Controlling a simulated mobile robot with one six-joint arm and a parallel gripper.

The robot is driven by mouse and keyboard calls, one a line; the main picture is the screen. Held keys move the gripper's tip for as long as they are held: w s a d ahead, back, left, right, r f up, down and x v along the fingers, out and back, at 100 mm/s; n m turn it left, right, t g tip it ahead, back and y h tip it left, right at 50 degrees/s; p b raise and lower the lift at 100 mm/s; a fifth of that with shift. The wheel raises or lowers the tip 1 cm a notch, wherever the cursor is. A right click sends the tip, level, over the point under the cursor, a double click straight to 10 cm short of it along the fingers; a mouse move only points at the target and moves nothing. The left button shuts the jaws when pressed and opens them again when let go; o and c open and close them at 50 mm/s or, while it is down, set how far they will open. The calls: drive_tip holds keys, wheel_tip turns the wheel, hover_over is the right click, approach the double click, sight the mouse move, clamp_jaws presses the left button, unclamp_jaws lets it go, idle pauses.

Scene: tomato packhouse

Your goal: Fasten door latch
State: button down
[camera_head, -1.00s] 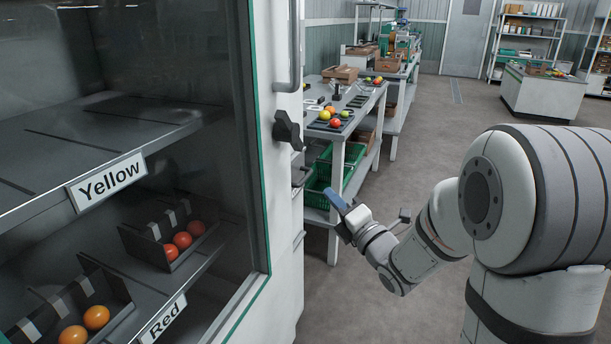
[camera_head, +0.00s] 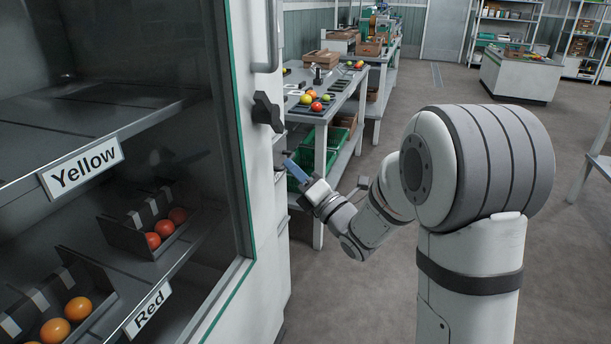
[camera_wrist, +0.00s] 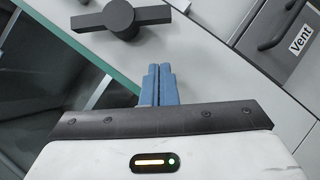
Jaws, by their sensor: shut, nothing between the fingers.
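The dark door latch (camera_head: 267,112) is on the white edge of the glass-fronted cabinet door (camera_head: 232,150), below a grey bar handle (camera_head: 268,40). I cannot tell whether the door is fully closed.
A grey panel with a "Vent" label (camera_wrist: 301,40) and a handle is at the wrist view's right. Behind my gripper stands a table (camera_head: 335,118) with tomatoes on top and green crates (camera_head: 298,181) below. Cabinet shelves hold tomatoes.

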sight(270, 114)
drive_tip(key=w+a+r, duration=0.2)
drive_tip(key=w+r, duration=0.2)
drive_tip(key=w, duration=0.2)
drive_tip(key=shift+a+p, duration=0.3)
drive_tip(key=shift+p, duration=0.05)
drive_tip(key=shift+d, duration=0.1)
